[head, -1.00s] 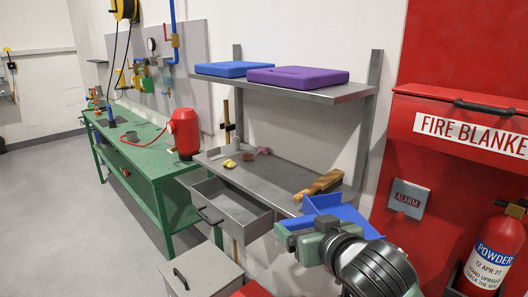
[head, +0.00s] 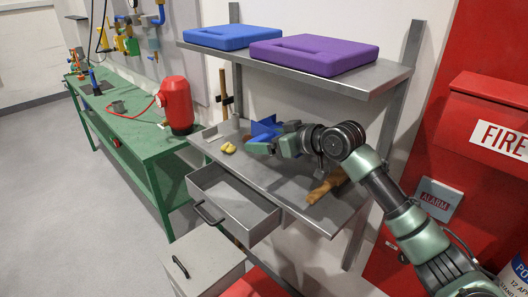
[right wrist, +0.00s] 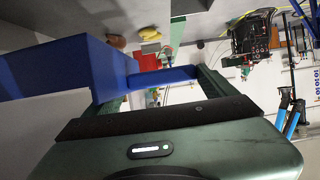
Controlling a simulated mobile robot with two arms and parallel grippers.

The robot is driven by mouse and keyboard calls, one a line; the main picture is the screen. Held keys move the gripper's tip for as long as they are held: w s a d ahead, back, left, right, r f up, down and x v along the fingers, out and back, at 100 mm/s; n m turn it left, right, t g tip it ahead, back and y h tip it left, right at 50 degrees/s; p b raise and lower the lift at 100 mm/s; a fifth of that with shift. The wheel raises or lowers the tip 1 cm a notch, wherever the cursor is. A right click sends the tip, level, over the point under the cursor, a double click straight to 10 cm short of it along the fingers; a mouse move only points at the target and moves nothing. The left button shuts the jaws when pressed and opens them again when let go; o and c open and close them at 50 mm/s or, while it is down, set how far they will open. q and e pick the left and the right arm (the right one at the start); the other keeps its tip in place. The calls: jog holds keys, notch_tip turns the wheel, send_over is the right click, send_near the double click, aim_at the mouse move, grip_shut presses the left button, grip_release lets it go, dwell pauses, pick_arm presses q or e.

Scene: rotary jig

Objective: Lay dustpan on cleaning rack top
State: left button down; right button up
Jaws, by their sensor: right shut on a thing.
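The blue dustpan (head: 264,127) is in my right gripper (head: 272,143), over the back left part of the rack's lower metal top (head: 240,170). In the right wrist view the dustpan's blue pan (right wrist: 75,70) fills the left side, and a blue bar of it (right wrist: 165,75) lies between the fingers. I cannot tell whether the dustpan touches the metal surface. The rack also has an upper shelf (head: 345,88). My left gripper is not in view.
A blue case (head: 219,36) and a purple case (head: 313,56) lie on the upper shelf, close above my arm. A wooden-handled brush (head: 326,187) and yellow sponges (head: 228,148) lie on the lower top. An open drawer (head: 232,205) juts out in front.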

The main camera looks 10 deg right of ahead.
jog(key=f+p, duration=0.1)
jog(key=f, duration=0.4)
jog(key=s+f+p, duration=0.1)
jog(key=f, duration=0.2)
jog(key=shift+f+p, duration=0.25)
jog(key=shift+p, duration=0.1)
jog(key=shift+f, duration=0.2)
jog(key=shift+s+r, duration=0.1)
jog(key=shift+s, duration=0.15)
jog(key=o, duration=1.8)
jog(key=shift+w+f, duration=0.15)
jog(key=shift+f, duration=0.1)
jog(key=shift+r, duration=0.25)
jog(key=shift+s+d, duration=0.2)
jog(key=shift+s, duration=0.15)
jog(key=b+v, duration=0.3)
jog(key=v, duration=0.8)
jog(key=shift+s, duration=0.15)
